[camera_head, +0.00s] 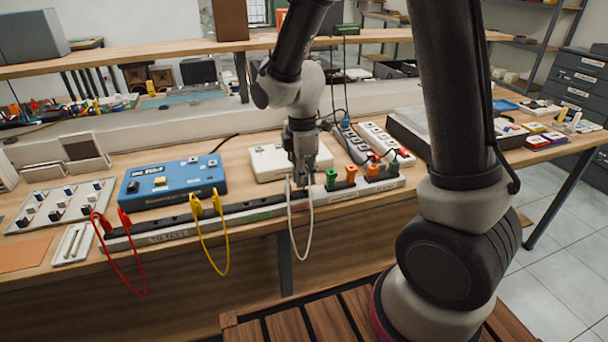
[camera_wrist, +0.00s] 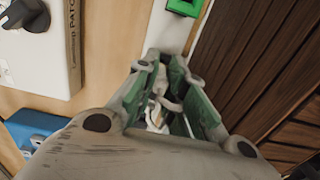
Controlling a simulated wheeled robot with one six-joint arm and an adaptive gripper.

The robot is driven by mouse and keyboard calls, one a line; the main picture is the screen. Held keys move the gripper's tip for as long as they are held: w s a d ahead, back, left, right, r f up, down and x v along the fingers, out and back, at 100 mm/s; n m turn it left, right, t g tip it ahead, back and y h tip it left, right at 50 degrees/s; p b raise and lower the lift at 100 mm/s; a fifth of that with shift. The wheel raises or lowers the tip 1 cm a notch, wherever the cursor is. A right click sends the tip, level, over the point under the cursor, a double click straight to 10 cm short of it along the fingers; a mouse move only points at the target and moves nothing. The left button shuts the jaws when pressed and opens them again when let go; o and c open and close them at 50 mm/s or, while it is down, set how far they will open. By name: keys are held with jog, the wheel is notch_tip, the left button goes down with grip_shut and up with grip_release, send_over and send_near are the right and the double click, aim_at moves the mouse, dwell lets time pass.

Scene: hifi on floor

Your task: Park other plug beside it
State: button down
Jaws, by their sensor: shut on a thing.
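My gripper (camera_head: 302,178) points down over the long grey rail (camera_head: 262,213) along the table's front edge. It is shut on a white plug, which shows between the green finger pads in the wrist view (camera_wrist: 158,113). A white cable (camera_head: 297,255) hangs in a loop below the gripper, in front of the table edge. Its two ends rise to the rail close together; my fingers hide where they meet it. I cannot tell whether the held plug touches the rail. A green plug (camera_head: 331,178) stands on the rail just right of the gripper, also in the wrist view (camera_wrist: 184,5).
Red (camera_head: 124,220) and yellow (camera_head: 196,205) plugs with looped cables sit on the rail to the left. Orange plugs (camera_head: 351,174) stand right of the green one. A blue box (camera_head: 172,181), a white box (camera_head: 268,160) and power strips (camera_head: 384,143) lie behind the rail.

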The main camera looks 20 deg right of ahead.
jog(key=shift+f, duration=0.9)
dwell(0.7)
jog(key=c, duration=1.4)
grip_release()
notch_tip(320, 180, up, 17)
jog(key=shift+a, duration=0.15)
